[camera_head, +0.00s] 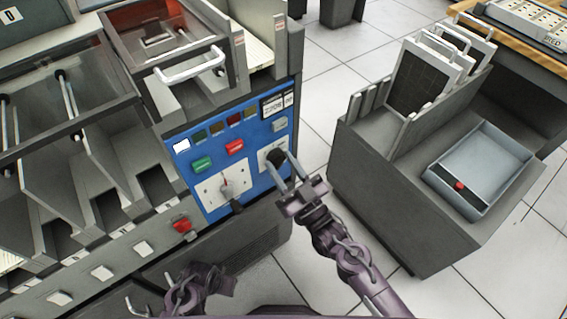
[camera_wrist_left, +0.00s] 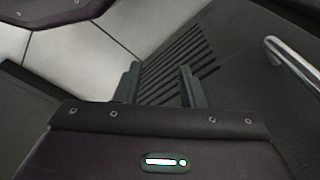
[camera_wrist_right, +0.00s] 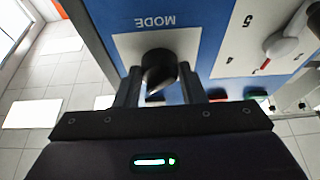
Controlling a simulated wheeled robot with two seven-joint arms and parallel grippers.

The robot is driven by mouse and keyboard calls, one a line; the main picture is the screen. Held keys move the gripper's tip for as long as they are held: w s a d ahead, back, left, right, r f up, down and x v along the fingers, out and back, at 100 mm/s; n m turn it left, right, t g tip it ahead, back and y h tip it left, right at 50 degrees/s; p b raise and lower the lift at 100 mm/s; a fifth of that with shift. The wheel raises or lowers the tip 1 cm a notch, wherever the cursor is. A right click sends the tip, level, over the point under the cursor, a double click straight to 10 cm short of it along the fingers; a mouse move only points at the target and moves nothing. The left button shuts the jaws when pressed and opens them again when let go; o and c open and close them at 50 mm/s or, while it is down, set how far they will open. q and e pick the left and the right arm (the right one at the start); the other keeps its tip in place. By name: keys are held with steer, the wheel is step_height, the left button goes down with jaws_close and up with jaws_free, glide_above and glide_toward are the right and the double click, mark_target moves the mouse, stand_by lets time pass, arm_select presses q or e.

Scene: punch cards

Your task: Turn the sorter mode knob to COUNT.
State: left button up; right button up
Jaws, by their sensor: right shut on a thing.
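The black mode knob (camera_head: 275,157) sits on a white plate at the right side of the blue sorter panel (camera_head: 256,180). My right gripper (camera_head: 283,168) is shut on it, with a finger at each side. In the right wrist view the knob (camera_wrist_right: 158,66) lies between the fingertips, under the upside-down word MODE (camera_wrist_right: 155,21).
Left of the knob are a numbered dial (camera_head: 226,187), a green button (camera_head: 202,164) and a red button (camera_head: 235,147). A grey cart (camera_head: 385,190) with a tray (camera_head: 475,150) stands to the right. Floor tiles between cart and sorter are clear.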

stand_by(0.5)
steer(key=o, duration=1)
steer(key=v, duration=0.8)
